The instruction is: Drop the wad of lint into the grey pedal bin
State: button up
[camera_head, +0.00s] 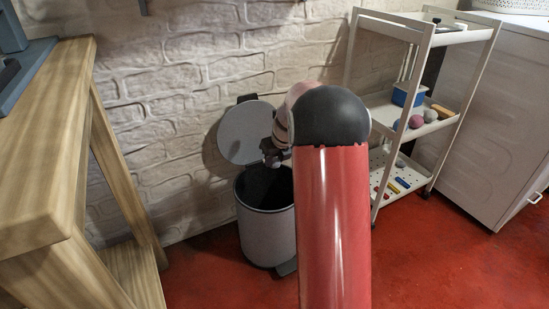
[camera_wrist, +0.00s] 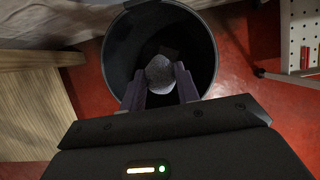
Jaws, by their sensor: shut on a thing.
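The grey pedal bin (camera_head: 266,226) stands on the red floor against the brick wall, its round lid (camera_head: 244,132) tipped up and open. In the wrist view the bin's dark rim (camera_wrist: 106,62) rings my gripper's fingertips. My gripper (camera_wrist: 160,82) is shut on the wad of lint (camera_wrist: 159,70), a small grey lump between the fingers, with the dark bin opening behind it. In the head view my gripper (camera_head: 272,155) shows just above the bin's mouth, partly hidden by my red arm. The lint cannot be made out there.
A wooden bench (camera_head: 60,150) stands at the left. A white trolley (camera_head: 455,38) at the right holds a blue box (camera_head: 408,94) and several small items. A white cabinet (camera_head: 505,110) is at the far right. Red floor is clear in front of the trolley.

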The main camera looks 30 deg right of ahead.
aim_at(275, 168)
notch_tip(275, 168, down, 4)
jog(key=b, duration=0.3)
jog(key=shift+f, duration=0.1)
jog(key=o, duration=1)
jog(key=shift+p+v, duration=0.95)
jog(key=shift+v, duration=3)
